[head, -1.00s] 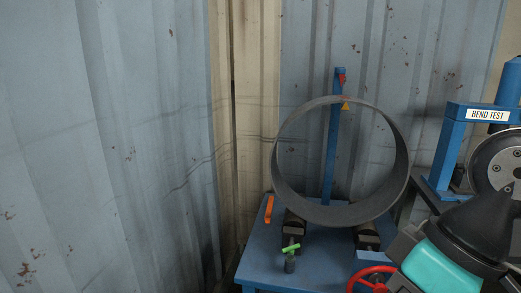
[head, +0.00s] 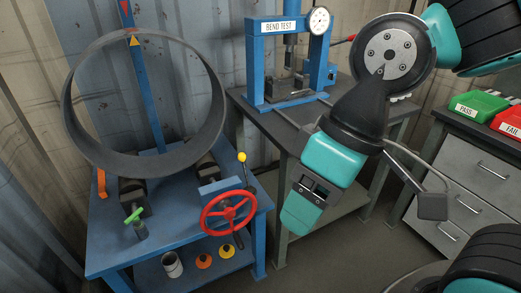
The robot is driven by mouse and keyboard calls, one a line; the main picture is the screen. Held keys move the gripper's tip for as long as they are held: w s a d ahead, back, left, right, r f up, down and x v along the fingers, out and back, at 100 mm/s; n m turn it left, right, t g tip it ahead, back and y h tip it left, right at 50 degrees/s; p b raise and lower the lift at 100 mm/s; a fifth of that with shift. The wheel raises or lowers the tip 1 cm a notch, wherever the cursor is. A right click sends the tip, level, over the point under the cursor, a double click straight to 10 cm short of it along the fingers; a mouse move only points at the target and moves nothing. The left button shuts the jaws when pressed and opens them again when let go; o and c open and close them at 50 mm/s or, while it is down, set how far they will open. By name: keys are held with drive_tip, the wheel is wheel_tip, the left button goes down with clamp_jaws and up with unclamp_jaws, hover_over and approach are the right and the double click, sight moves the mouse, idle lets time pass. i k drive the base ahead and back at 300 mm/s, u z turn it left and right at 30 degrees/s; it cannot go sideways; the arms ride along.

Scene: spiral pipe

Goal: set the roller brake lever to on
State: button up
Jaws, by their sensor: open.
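A blue roller stand (head: 105,235) stands at the left in the head view, with a large grey pipe ring (head: 145,170) upright on its dark rollers. Three lever-like parts show on it: a green handle (head: 134,215) in front of the left roller, an orange bar (head: 101,184) at the left edge, and a yellow-knobbed lever (head: 242,158) behind the red handwheel (head: 229,212). I see no on or off marking and cannot tell which is the brake lever. My gripper (head: 303,208), teal and black, hangs right of the stand, open, apart from everything; its fingertips are hard to make out.
A bend test press (head: 286,62) stands on a dark bench (head: 262,118) behind. Green and red bins (head: 479,104) sit on a grey drawer cabinet (head: 465,205) at the right. Floor between stand and cabinet is clear.

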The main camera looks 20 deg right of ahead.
sight(242, 157)
drive_tip(key=k, duration=0.45)
drive_tip(key=z, duration=0.55)
drive_tip(key=i, duration=1.05)
drive_tip(key=u, duration=0.5)
drive_tip(key=i, duration=0.45)
drive_tip(key=u, duration=0.3)
